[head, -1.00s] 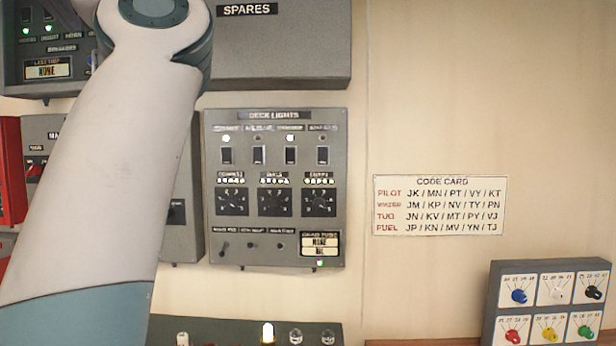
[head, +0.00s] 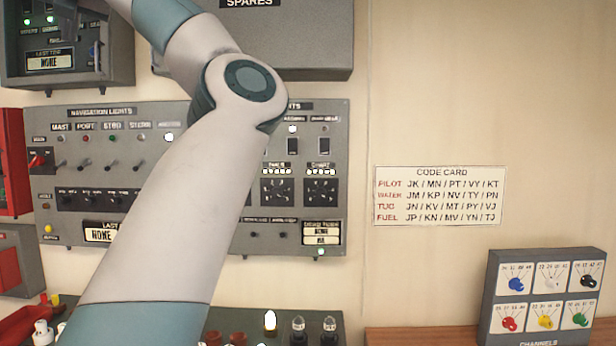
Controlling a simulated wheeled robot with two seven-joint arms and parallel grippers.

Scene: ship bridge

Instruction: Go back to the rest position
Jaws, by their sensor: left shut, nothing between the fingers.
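My left arm (head: 185,200) rises from the bottom left, bends at an elbow near the top middle and runs out of the top edge. My left gripper (head: 86,34) shows dark at the upper left, in front of the panel with the LAST TRIP display. It is shut and holds nothing that I can see. Its outline is hard to tell from the dark panel, and I cannot tell whether it touches it. My right gripper is out of view.
The navigation lights panel (head: 45,190) and the deck lights panel (head: 335,190) are partly behind my arm. A spares box (head: 310,50) hangs above. A code card (head: 440,196) is on the wall. A channels box (head: 490,300) stands at the lower right.

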